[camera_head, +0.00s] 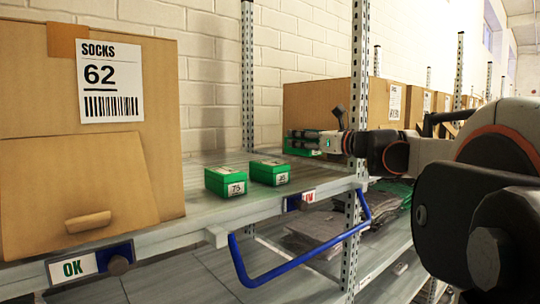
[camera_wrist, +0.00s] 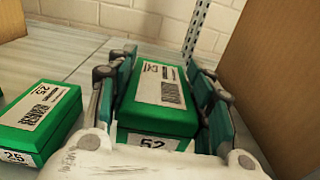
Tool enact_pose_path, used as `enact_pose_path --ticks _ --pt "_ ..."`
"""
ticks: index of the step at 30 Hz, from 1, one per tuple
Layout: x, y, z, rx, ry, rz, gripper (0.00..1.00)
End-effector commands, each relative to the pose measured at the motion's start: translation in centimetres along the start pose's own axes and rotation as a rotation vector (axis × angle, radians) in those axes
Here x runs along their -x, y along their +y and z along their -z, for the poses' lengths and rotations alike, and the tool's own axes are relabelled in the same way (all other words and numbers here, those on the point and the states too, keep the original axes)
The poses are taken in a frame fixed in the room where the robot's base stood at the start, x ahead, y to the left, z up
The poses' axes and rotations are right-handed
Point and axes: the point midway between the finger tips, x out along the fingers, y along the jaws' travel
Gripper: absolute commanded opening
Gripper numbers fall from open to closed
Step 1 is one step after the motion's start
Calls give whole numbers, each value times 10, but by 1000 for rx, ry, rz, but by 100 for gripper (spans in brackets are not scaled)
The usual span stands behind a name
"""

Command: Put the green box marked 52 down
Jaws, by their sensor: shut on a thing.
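The green box marked 52 (camera_wrist: 160,90) has a white label with a barcode on its lid. It sits between the two fingers of my gripper (camera_wrist: 163,68), which is shut on it. In the head view my gripper (camera_head: 303,140) reaches in from the right over the shelf, and part of the green box (camera_head: 299,150) shows at its fingers. The box looks level and close to the shelf surface; I cannot tell whether its underside touches.
A green box marked 25 (camera_wrist: 38,117) lies left of my gripper; another marked 75 (camera_head: 232,182) also stands on the shelf (camera_head: 205,218). A large cardboard SOCKS 62 box (camera_head: 160,180) is at left. Another carton (camera_wrist: 285,85) stands close right of my gripper. A blue rail (camera_head: 290,267) hangs in front.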

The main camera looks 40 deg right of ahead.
Motion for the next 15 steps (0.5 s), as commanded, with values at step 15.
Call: enact_pose_path --ticks 15 --pt "0 0 53 0 0 0 24"
